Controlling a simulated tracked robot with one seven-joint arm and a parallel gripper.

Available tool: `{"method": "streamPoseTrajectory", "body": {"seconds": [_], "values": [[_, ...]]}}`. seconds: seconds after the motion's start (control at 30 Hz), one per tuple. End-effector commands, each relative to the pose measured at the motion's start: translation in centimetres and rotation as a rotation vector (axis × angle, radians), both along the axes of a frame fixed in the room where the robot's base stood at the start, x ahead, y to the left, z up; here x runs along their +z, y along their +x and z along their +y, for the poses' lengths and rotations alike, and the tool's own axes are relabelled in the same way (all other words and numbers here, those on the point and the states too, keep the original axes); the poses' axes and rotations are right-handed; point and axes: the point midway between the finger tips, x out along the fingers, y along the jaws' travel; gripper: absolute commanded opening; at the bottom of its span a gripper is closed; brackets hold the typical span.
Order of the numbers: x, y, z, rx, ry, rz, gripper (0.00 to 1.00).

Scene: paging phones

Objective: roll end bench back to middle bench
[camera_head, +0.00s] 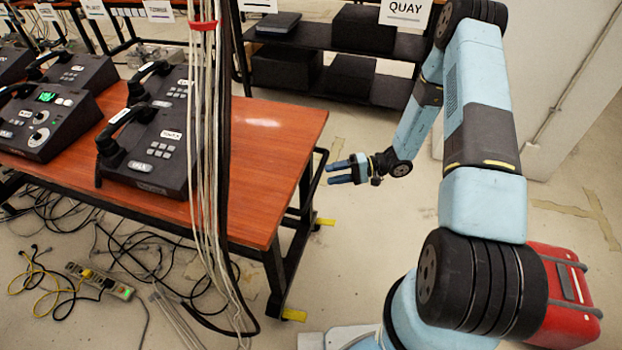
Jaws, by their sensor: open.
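A bench with an orange-brown wooden top (262,150) and a dark metal frame stands in the left half of the head view. Its right end faces my arm, and yellow pieces show at its feet. It carries several black desk phones (150,148) and a console with a green screen (38,122). I cannot tell from this view whether it is the end or the middle bench. My gripper (340,172) is open and empty, just right of the bench's right edge and apart from it, fingers pointing left.
A cable bundle (207,150) hangs in front of the bench. Loose cables and a power strip (98,282) lie on the floor at lower left. A dark shelf (335,45) with a QUAY sign (405,13) stands behind. A red case (562,300) sits at lower right.

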Motion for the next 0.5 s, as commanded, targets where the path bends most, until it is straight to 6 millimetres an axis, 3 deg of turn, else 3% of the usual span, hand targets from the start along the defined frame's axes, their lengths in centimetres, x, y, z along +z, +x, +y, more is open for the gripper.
{"method": "streamPoseTrajectory", "body": {"seconds": [0.3,0.5], "values": [[-1.0,-0.3,5.2,0.002,-0.001,0.0,0.48],[-1.3,-0.4,7.0,0.0,-0.001,0.001,0.48]]}}
